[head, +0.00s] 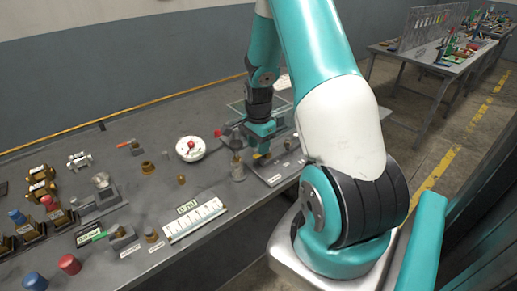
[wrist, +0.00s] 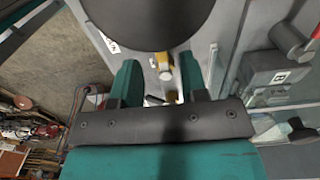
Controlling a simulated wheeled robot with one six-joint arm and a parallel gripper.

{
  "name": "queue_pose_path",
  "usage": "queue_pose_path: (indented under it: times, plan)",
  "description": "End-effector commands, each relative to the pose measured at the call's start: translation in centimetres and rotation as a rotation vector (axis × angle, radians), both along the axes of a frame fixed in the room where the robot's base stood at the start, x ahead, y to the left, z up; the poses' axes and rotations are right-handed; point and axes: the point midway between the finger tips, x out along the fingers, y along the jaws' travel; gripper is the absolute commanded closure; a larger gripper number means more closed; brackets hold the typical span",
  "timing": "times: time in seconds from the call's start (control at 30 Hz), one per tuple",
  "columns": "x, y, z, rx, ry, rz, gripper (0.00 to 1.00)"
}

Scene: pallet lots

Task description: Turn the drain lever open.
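A small yellow lever (wrist: 163,60) shows in the wrist view between the tips of my gripper (wrist: 157,72), whose two teal fingers stand apart. I cannot tell whether either finger touches it. A yellow part (head: 262,156) also shows in the head view just below my gripper (head: 262,143), over a grey labelled plate (head: 277,177) at the bench's right end. A red-handled lever (wrist: 287,38) is at the upper right of the wrist view, away from the fingers. No readable label tells me which lever is the drain lever. A dark round shape hides the area above the yellow lever.
A grey block marked B (wrist: 279,78) stands right of my gripper in the wrist view. A metal post (head: 238,170) stands close left of it in the head view.

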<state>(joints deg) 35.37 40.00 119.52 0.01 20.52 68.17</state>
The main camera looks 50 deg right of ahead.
Motion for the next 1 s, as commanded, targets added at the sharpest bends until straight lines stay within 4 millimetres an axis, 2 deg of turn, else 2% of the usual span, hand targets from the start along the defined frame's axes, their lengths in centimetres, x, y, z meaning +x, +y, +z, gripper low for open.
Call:
queue_pose_path:
  times: [0.2, 0.53, 0.7, 1.0]
  plan:
    - [0.0, 0.0, -2.2, 0.0, 0.0, 0.001, 0.6]
    - [0.0, 0.0, -2.5, 0.0, -0.001, 0.001, 0.6]
    - [0.0, 0.0, -2.5, 0.0, -0.001, 0.001, 0.99]
    - [0.0, 0.0, -2.4, 0.0, -0.001, 0.015, 1.0]
